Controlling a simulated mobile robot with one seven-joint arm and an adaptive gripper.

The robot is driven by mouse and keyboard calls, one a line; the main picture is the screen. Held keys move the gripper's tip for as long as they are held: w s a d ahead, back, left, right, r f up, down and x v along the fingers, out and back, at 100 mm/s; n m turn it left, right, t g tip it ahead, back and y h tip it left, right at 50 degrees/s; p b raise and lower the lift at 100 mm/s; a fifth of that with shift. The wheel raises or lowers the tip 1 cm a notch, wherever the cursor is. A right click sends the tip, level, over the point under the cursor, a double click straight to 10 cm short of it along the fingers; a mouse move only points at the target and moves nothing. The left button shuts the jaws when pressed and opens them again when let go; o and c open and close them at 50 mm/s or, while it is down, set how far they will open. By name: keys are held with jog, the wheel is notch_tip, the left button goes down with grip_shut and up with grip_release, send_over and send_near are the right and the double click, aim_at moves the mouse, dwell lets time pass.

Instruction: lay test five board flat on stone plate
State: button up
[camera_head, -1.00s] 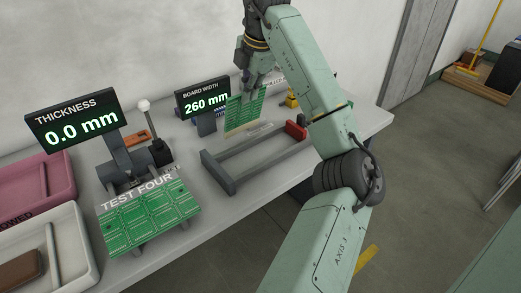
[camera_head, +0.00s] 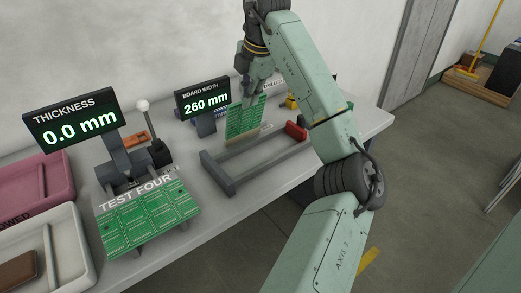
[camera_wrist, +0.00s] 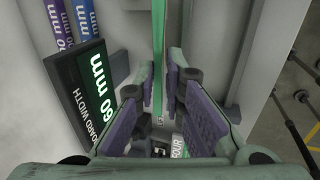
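My gripper (camera_head: 250,98) is shut on a green circuit board (camera_head: 243,120) and holds it upright near the back of the bench. The board shows edge-on between the finger pads in the wrist view (camera_wrist: 158,45). It has a pale strip along its lower edge; no name on it can be read. Another green board (camera_head: 148,218), labelled TEST FOUR, lies flat at the front left, below the thickness display. I cannot pick out a stone plate with certainty; whatever lies under the TEST FOUR board is mostly hidden.
A grey rail frame (camera_head: 232,180) with a red end block (camera_head: 296,131) stands below and right of the held board. The thickness display (camera_head: 75,117) reads 0.0 mm; the board width display (camera_head: 203,99) reads 260 mm. Pink (camera_head: 30,185) and white (camera_head: 76,235) trays sit left.

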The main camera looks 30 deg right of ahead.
jog(key=shift+o, duration=0.2)
jog(key=shift+f, duration=0.15)
dwell(0.3)
jog(key=shift+b+x, duration=0.9)
jog(key=shift+x, duration=0.55)
jog(key=shift+c, duration=0.4)
jog(key=shift+w, duration=0.1)
grip_shut()
jog(key=shift+r+p, duration=1.45)
jog(key=shift+r, duration=0.6)
